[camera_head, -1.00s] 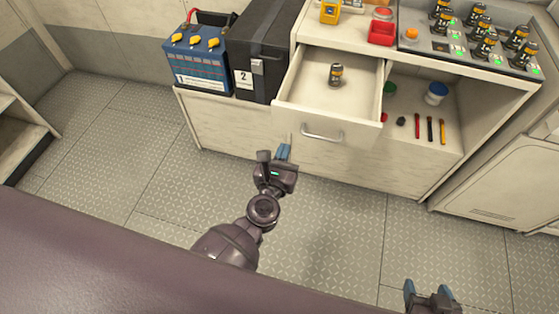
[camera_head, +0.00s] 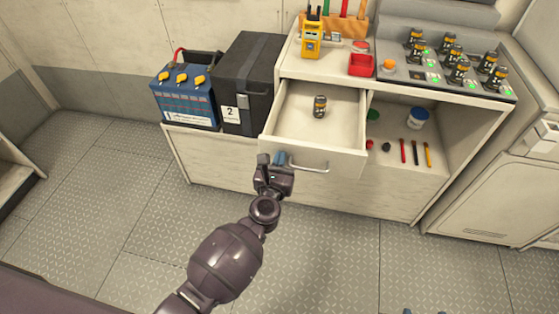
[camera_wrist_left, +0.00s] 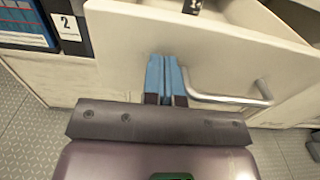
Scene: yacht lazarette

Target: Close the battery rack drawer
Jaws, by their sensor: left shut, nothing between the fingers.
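The battery rack drawer (camera_head: 312,158) is pulled open, with a bar handle (camera_head: 311,168) on its front. One dark battery with an orange band (camera_head: 320,106) stands inside it. My left gripper (camera_head: 279,160) is shut and empty at the left part of the drawer front. In the left wrist view its blue fingertips (camera_wrist_left: 166,75) lie together just left of the handle (camera_wrist_left: 235,99), against or very close to the front panel (camera_wrist_left: 210,50); I cannot tell if they touch. Only blue tips of my right gripper (camera_head: 422,312) show at the bottom edge.
A blue battery (camera_head: 186,101) and a black box marked 2 (camera_head: 250,85) stand left of the drawer. A charger with several batteries (camera_head: 445,70) and a red bin (camera_head: 361,64) are on top. An open shelf (camera_head: 400,173) with tools lies right. The floor in front is clear.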

